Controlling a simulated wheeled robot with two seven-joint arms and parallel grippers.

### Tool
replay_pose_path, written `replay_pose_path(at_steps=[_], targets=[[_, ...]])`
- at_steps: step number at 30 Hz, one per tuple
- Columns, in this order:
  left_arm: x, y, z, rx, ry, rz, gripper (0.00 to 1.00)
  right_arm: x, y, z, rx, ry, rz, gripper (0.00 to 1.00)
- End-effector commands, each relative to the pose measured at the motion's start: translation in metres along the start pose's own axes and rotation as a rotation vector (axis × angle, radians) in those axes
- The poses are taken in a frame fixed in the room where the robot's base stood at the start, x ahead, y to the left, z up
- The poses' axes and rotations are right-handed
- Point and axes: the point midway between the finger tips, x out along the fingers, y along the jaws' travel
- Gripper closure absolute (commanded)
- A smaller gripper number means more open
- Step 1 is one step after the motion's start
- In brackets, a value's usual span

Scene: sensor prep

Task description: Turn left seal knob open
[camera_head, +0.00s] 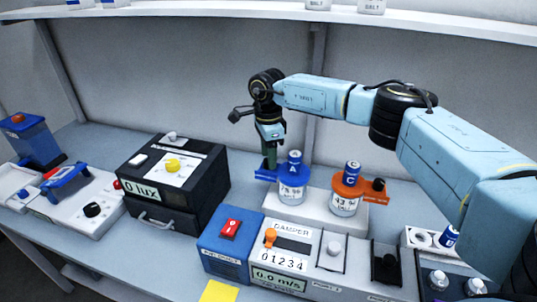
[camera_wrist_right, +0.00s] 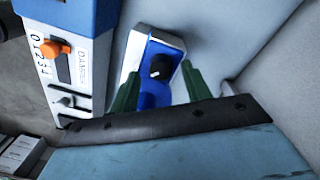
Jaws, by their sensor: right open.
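The left seal is a blue clamp (camera_head: 264,175) around the jar with the blue "A" lid (camera_head: 293,160), on a white stand (camera_head: 300,210). In the right wrist view a blue part (camera_wrist_right: 154,99) with a dark round knob (camera_wrist_right: 160,68) shows between the green fingers. My right gripper (camera_head: 269,163) points down at the left side of the blue clamp. In its wrist view the right gripper (camera_wrist_right: 160,73) is open, one finger on each side of the knob; I cannot tell whether they touch it. In the head view the fingers partly hide the knob. My left gripper is out of view.
An orange clamp (camera_head: 347,186) with a dark knob holds the "C" jar right of the blue one. In front stand a blue box with a red switch (camera_head: 230,229) and the damper panel (camera_head: 290,245). A black lux meter (camera_head: 175,185) stands left. A shelf (camera_head: 250,12) runs above.

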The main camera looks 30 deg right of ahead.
Motion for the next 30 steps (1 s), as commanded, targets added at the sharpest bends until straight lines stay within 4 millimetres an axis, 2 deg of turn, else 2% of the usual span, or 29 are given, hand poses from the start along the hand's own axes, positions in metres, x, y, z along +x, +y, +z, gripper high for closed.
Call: replay_pose_path(at_steps=[4,13,23,30], targets=[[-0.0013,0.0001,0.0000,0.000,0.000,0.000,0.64,0.0093,0.0000,-0.0001,0.000,0.000,0.000,0.52],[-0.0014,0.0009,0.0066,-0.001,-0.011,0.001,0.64,0.0109,0.0000,0.0000,0.000,0.000,-0.001,0.53],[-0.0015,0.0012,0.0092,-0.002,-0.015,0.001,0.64,0.0105,0.0000,0.0001,-0.001,0.000,-0.001,0.96],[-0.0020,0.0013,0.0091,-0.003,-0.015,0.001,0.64,0.0103,0.0001,0.0001,0.018,-0.001,0.000,0.96]])
